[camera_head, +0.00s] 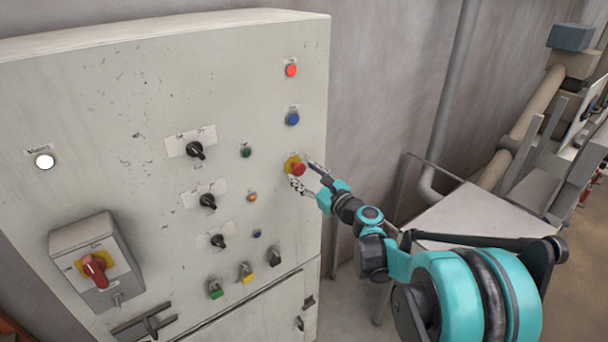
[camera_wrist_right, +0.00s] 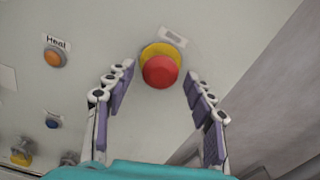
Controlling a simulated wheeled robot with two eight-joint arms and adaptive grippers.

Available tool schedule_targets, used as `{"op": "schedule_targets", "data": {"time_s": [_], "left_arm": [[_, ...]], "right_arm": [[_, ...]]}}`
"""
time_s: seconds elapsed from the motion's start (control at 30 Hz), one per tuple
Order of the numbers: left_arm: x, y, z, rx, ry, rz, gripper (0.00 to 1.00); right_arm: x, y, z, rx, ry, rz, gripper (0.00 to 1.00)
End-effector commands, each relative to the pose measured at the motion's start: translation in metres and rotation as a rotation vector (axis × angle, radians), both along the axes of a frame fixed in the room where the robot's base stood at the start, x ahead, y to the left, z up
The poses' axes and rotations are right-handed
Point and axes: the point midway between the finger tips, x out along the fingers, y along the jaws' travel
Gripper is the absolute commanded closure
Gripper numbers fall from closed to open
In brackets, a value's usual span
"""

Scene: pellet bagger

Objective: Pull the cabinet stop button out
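The cabinet stop button is a red mushroom head (camera_head: 299,169) on a yellow base, on the right side of the cabinet front (camera_head: 285,225). In the right wrist view the red head (camera_wrist_right: 160,72) sits in the upper middle, between and just beyond the fingertips. My right gripper (camera_head: 307,175) is at the button, its fingers spread open to either side. In the right wrist view its fingers (camera_wrist_right: 158,85) show a clear gap to the red head on both sides. Whether the button is in or out I cannot tell. My left gripper is not in view.
A red light (camera_head: 291,70) and a blue button (camera_head: 292,118) are above the stop button. Black rotary switches (camera_head: 208,201) and a red-handled isolator (camera_head: 95,270) are to the left. A pale table (camera_head: 480,215) stands right of the cabinet, under my right arm.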

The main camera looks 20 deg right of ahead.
Motion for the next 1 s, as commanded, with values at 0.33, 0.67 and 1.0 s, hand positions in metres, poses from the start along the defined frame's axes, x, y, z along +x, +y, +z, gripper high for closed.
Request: {"op": "schedule_targets", "data": {"time_s": [0.33,0.67,1.0], "left_arm": [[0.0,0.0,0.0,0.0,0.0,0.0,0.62],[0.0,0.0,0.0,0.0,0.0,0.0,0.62],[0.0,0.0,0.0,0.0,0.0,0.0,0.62]], "right_arm": [[-0.003,-0.002,0.0,0.0,0.0,-0.001,0.42],[-0.061,-0.024,0.001,0.0,-0.001,-0.005,0.42],[-0.11,-0.041,0.0,0.0,-0.001,-0.002,0.42]]}}
